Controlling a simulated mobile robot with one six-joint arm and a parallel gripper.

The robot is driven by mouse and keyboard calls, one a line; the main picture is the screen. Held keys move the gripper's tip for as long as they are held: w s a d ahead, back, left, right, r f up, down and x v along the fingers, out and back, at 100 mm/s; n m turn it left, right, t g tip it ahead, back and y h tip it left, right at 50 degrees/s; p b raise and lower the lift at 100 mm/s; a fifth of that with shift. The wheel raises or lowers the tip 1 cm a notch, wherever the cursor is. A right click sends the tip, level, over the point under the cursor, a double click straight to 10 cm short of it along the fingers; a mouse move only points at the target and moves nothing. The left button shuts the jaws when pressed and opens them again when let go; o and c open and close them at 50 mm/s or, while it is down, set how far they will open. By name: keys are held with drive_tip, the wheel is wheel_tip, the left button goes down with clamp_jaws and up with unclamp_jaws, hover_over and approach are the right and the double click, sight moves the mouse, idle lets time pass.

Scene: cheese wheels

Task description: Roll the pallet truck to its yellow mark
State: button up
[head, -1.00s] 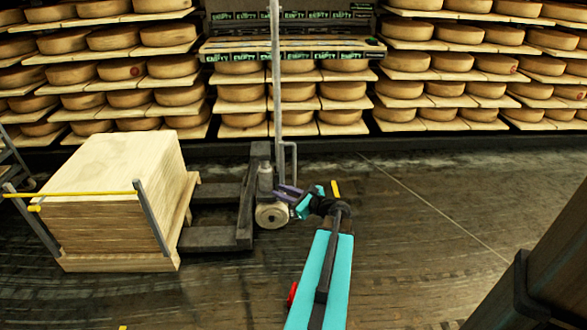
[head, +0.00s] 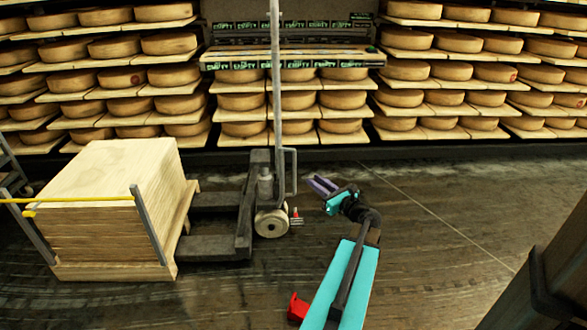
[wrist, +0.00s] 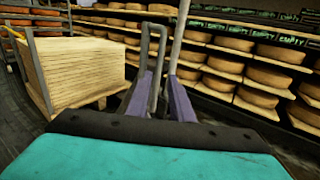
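The pallet truck stands on the dark floor left of centre, with dark forks (head: 215,238), a pale wheel (head: 271,222) and a tall grey pole (head: 276,90). A grey loop handle (head: 290,172) is beside the pole and also shows in the wrist view (wrist: 160,40). The forks run under a pallet stacked with pale boards (head: 105,225). My gripper (head: 319,185) is right of the loop handle, apart from it in the head view. Its purple fingers (wrist: 162,98) are spread, with the loop ahead between them. No yellow floor mark is visible now.
Shelves of cheese wheels (head: 430,97) line the back. A yellow bar on grey posts (head: 68,199) stands left, by the boards. A dark beam (head: 545,270) is at lower right. A small red-orange piece (head: 296,213) is beside the wheel.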

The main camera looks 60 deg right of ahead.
drive_tip(key=b+x, duration=0.3)
drive_tip(key=x, duration=1)
drive_tip(key=shift+w, duration=0.2)
